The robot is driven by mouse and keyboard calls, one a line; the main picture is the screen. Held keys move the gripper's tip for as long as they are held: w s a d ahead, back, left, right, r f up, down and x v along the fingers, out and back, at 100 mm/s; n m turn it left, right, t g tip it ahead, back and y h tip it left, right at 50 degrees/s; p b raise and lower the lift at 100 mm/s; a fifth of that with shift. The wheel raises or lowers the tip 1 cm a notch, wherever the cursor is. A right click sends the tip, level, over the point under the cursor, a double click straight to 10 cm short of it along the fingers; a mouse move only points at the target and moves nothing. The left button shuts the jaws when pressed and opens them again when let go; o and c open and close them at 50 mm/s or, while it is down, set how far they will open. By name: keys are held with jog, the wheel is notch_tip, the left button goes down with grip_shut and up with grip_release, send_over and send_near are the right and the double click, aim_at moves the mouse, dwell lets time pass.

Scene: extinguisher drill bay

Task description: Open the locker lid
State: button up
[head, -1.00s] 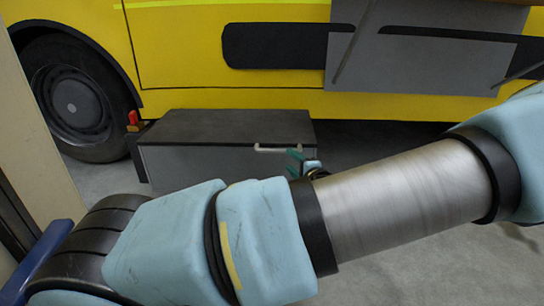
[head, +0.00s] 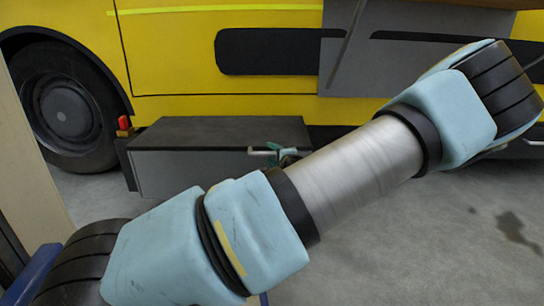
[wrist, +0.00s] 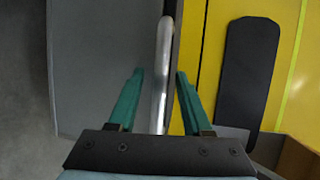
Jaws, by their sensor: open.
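The locker (head: 190,172) is a low grey box with a dark lid (head: 215,130), standing on the floor against the yellow vehicle. The lid looks shut. A pale bar handle (head: 258,152) sits on the upper front near its right end. My gripper (head: 278,152) is at this handle, its teal fingers open, with the forearm partly covering it. In the wrist view, the handle (wrist: 164,65) runs lengthwise between the two open fingers of my gripper (wrist: 160,72). A gap shows between the left finger and the bar. Contact on the right side is hard to tell.
A yellow vehicle (head: 170,55) with a dark wheel (head: 65,105) stands behind the locker. A red-topped item (head: 124,123) is at the locker's left back corner. A grey panel (head: 400,65) hangs at upper right. Bare floor (head: 430,235) lies at right.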

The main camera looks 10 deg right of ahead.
jog(key=shift+c, duration=0.4)
grip_shut()
dwell(0.9)
